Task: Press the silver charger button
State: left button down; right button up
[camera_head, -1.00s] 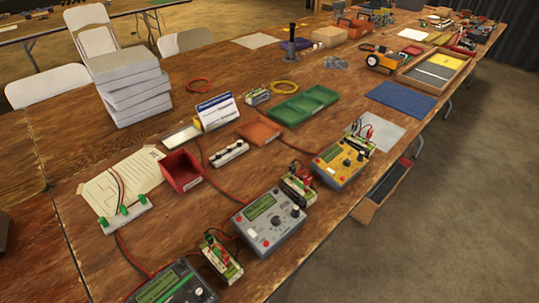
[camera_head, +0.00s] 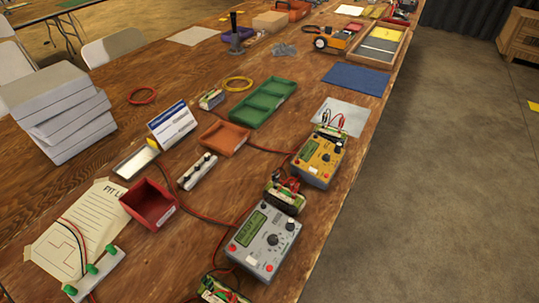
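The silver charger (camera_head: 262,222) lies on the wooden table at the lower middle, its lit green screen (camera_head: 249,230) facing up. Its front panel carries a dark knob (camera_head: 273,240), a pale button (camera_head: 253,261) and a red round part (camera_head: 269,268) near the front corner. I cannot tell whether the button is pressed. A red and black lead pair runs to a green battery board (camera_head: 284,197) behind it. Neither of my grippers shows in this view.
A yellow charger (camera_head: 319,159) stands behind the silver one, with another green board (camera_head: 222,291) in front. A red bin (camera_head: 148,204), orange tray (camera_head: 224,138) and green tray (camera_head: 263,101) lie to the left and back. Open floor (camera_head: 440,200) is at right.

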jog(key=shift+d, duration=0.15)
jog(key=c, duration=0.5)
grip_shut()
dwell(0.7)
